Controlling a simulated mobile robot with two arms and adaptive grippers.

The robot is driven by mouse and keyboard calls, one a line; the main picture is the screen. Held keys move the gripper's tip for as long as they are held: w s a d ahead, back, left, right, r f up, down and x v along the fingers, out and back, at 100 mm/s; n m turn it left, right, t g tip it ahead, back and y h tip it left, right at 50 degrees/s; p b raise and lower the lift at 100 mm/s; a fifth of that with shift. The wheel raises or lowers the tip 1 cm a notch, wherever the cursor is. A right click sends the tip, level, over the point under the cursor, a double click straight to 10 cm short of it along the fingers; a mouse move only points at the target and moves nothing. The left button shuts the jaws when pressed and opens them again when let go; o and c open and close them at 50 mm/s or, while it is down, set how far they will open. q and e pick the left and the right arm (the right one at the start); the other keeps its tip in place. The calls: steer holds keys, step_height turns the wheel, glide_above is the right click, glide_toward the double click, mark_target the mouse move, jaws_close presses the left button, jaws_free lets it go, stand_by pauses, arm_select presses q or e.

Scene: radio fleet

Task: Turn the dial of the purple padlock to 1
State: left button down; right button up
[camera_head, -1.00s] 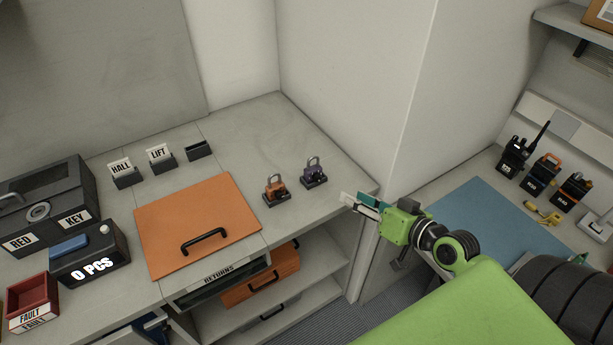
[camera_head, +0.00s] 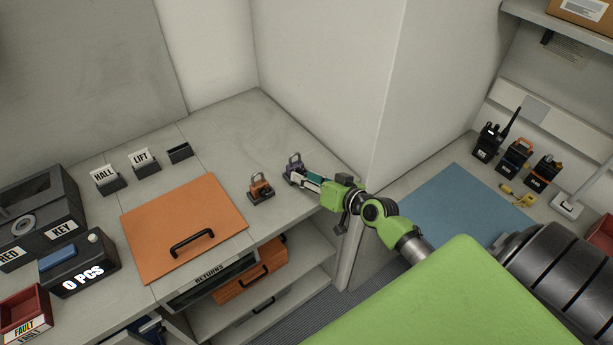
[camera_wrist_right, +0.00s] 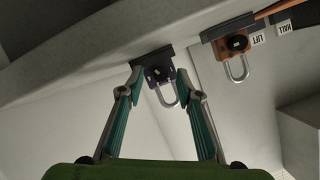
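The purple padlock (camera_head: 292,166) stands on a dark base on the counter, partly hidden behind my right gripper in the head view. In the right wrist view the purple padlock (camera_wrist_right: 160,78) shows its dial face, with its shackle pointing down in the picture. My right gripper (camera_head: 298,178) is at the padlock in the head view. In the right wrist view my right gripper (camera_wrist_right: 165,85) has its fingers spread, one on each side of the padlock. I cannot tell whether the fingertips touch it. The dial's number is too small to read. My left gripper is not in view.
An orange padlock (camera_head: 260,188) on a similar base stands close to the left of the purple one. An orange panel (camera_head: 180,225) with a black handle lies further left. A white wall (camera_head: 325,80) rises behind the padlocks. Radios stand on the right-hand bench.

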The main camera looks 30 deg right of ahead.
jaws_close()
